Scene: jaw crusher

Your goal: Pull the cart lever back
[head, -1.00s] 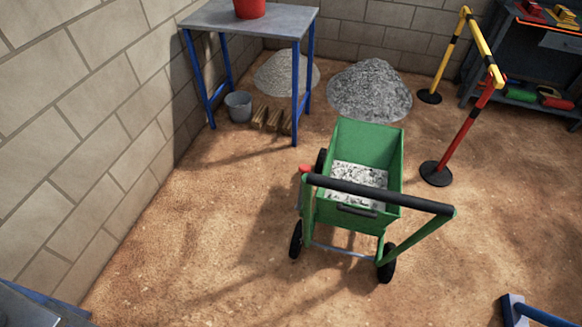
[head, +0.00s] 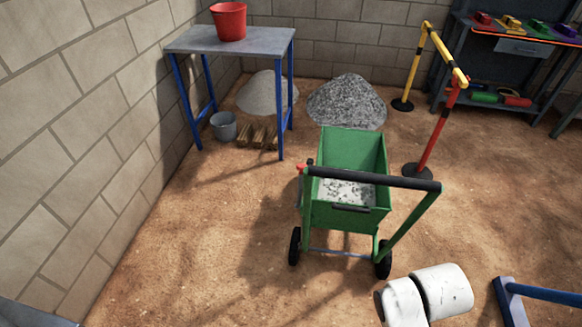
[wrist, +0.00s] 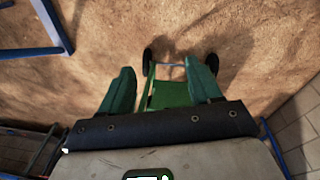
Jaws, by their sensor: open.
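The green cart (head: 345,217) stands on the dirt floor in the head view, with grey-white gravel in its bin and a black push bar (head: 375,178) across its near end. A lever with a red tip (head: 302,167) shows at the cart's left side, by the left end of the bar; its shaft is hard to make out. In the wrist view, my gripper (wrist: 158,72) is open and empty, its two green fingers apart. The cart (wrist: 168,95) shows beyond and between them, with two black wheels. The red tip cannot be made out there. The head view shows my white arm but not my gripper.
A blue-legged table (head: 230,40) with a red bucket (head: 229,20) stands at the back left by the block wall. Gravel piles lie behind the cart. A yellow and red barrier (head: 435,130) stands right of it. A blue frame (head: 540,292) lies at the lower right.

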